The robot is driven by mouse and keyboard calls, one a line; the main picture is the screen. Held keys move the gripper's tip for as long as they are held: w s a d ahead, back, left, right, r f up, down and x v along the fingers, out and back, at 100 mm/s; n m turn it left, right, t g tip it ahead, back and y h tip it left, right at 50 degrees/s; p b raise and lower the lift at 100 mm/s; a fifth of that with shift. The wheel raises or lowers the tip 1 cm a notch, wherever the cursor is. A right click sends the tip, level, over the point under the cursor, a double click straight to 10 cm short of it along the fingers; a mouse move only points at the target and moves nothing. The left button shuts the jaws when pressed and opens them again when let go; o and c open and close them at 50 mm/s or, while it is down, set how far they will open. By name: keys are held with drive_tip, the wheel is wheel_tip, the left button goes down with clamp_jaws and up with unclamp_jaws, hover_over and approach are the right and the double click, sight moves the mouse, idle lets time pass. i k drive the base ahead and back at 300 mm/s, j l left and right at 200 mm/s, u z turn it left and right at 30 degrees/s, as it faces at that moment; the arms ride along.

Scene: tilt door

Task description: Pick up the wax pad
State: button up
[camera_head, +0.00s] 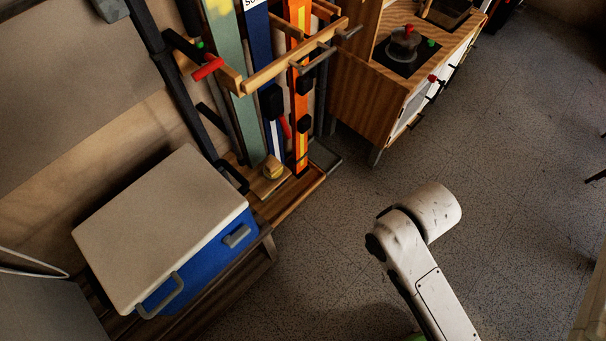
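A small yellowish round item, which looks like the wax pad (272,170), sits on a light wooden block at the foot of the ski rack (292,196). It is small in the view, so its details are hard to tell. Part of my white arm shows at the lower right, well apart from the pad, over the floor. My gripper's fingers are not in view.
A blue cooler with a pale lid (160,230) stands left of the pad. Skis (262,90) stand upright behind the rack's wooden rail (295,55). A wooden play kitchen (372,85) stands at upper right. The grey floor (520,170) is mostly clear.

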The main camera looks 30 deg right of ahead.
sight(271, 168)
drive_tip(key=k, duration=0.1)
drive_tip(key=i+j+z, duration=0.1)
drive_tip(key=i, duration=0.45)
drive_tip(key=i+j, duration=0.15)
drive_tip(key=i, duration=0.35)
drive_tip(key=z, duration=0.05)
